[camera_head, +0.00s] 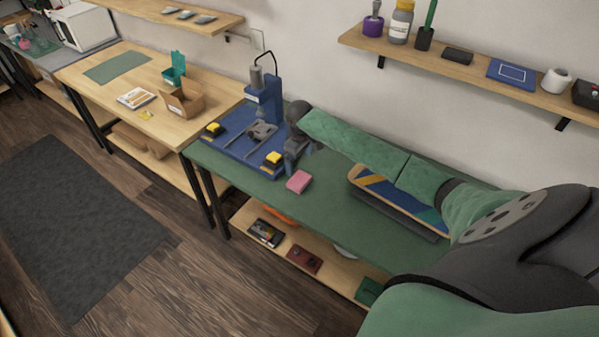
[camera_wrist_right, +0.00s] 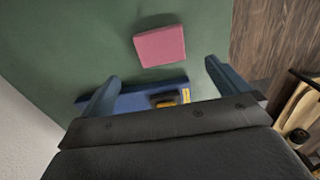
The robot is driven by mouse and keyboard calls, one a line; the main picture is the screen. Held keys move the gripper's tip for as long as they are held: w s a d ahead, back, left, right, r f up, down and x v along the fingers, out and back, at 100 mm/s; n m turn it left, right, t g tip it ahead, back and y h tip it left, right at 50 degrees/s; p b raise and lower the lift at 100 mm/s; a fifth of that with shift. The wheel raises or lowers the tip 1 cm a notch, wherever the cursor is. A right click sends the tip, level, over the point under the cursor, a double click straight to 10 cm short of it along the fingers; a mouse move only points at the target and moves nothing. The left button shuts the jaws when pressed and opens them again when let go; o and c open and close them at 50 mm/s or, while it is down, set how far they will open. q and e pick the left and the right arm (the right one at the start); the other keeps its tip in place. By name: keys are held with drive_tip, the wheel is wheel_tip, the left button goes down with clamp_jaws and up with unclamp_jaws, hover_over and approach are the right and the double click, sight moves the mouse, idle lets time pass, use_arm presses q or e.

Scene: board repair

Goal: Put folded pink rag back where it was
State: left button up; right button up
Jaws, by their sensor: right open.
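The folded pink rag (camera_head: 299,181) lies flat on the green bench top, near its front edge and just right of the blue press base. It also shows in the wrist view (camera_wrist_right: 160,46) as a pink block beyond the fingertips. My right gripper (camera_head: 291,167) is above the bench by the press, behind the rag. In the wrist view my right gripper (camera_wrist_right: 158,72) has its two blue fingers spread apart with nothing between them, and the rag is clear of both. My left gripper is not in view.
A blue press (camera_head: 266,103) with yellow-topped parts stands left of the rag. A striped board (camera_head: 375,183) lies at the back under my right arm. A lower shelf (camera_head: 326,278) holds several items. Bare green bench top (camera_head: 330,222) lies right of the rag.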

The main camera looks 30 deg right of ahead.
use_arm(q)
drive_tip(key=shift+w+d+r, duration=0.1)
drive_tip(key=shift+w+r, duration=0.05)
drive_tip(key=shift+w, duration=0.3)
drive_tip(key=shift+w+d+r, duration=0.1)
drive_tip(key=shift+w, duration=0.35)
use_arm(e)
drive_tip(key=shift+r, duration=1.35)
